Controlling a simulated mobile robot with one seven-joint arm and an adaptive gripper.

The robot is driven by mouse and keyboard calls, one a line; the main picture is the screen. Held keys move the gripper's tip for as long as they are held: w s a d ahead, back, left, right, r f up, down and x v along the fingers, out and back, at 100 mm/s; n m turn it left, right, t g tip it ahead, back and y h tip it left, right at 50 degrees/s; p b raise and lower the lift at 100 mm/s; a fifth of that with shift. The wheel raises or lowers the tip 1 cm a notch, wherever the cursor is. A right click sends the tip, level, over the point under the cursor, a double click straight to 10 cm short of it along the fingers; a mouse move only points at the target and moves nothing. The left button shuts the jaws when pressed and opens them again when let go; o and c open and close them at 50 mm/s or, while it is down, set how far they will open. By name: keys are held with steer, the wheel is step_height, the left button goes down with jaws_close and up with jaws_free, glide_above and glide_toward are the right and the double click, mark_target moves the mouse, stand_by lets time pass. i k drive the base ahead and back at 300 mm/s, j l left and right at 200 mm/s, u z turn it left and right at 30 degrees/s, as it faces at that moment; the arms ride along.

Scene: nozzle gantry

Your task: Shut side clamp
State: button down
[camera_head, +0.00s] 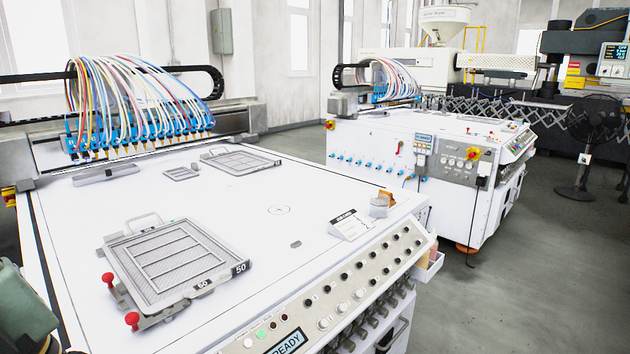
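A grey framed tray with slatted panels (175,262) lies on the white machine top (255,225), at the near left. Two clamp parts with red knobs stand at its left and near-left side: one red knob (108,279) is farther back and the other red knob (132,320) is nearer. The metal clamp base (150,318) sits beside the tray's near-left corner. Both knobs stick up; I cannot tell from this view whether the clamp touches the tray's edge.
A gantry (140,135) with blue nozzles and coloured hoses spans the back. Another tray (240,161) and small plates lie behind. A white sign (350,224) and small cups (380,205) stand near the right edge. The control panel (335,290) runs along the front. The middle is mostly clear.

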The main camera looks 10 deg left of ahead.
mark_target(108, 278)
steer(key=u, duration=1.25)
